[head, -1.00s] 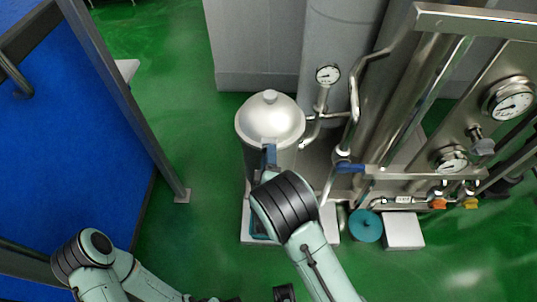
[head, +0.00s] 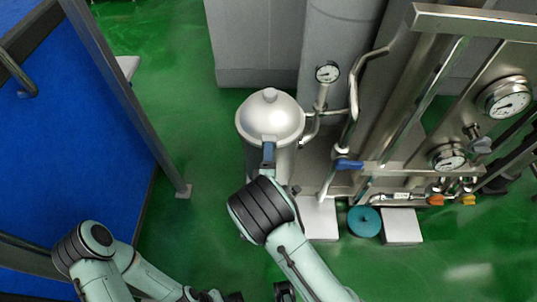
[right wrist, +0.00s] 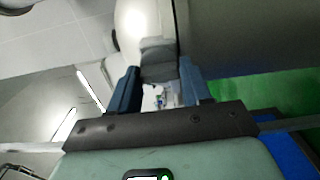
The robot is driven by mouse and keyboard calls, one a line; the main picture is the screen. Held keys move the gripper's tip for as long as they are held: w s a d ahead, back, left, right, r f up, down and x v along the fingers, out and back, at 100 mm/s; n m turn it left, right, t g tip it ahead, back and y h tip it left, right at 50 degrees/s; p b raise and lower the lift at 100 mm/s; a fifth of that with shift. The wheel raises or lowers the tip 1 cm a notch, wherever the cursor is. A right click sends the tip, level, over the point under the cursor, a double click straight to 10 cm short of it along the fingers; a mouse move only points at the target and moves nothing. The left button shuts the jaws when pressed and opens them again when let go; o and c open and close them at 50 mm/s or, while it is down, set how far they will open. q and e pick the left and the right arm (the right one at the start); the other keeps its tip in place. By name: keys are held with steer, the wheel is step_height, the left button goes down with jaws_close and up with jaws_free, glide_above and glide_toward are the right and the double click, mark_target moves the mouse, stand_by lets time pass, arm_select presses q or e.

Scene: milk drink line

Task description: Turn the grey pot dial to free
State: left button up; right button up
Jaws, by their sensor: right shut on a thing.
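The grey pot (head: 270,117) stands in the middle of the head view, with a domed metal lid and a small knob on top. My right gripper (head: 268,154) is at the pot's near side, just below the lid. In the right wrist view its two blue fingers (right wrist: 158,72) lie on either side of a grey block, the pot dial (right wrist: 158,50), and are shut on it. The dial is hidden in the head view, and its marks cannot be read. My left arm is at the lower left; its gripper is not in view.
Steel pipes and a pressure gauge (head: 327,73) stand close to the pot's right. A blue-handled valve (head: 348,164) and more gauges (head: 447,157) are further right. A teal round object (head: 364,222) is on the floor. Green floor (head: 195,120) is clear to the pot's left.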

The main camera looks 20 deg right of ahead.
steer(key=o, duration=1)
steer(key=shift+c, duration=0.2)
steer(key=b+v, duration=0.1)
steer(key=v, duration=1.2)
steer(key=shift+s, duration=0.2)
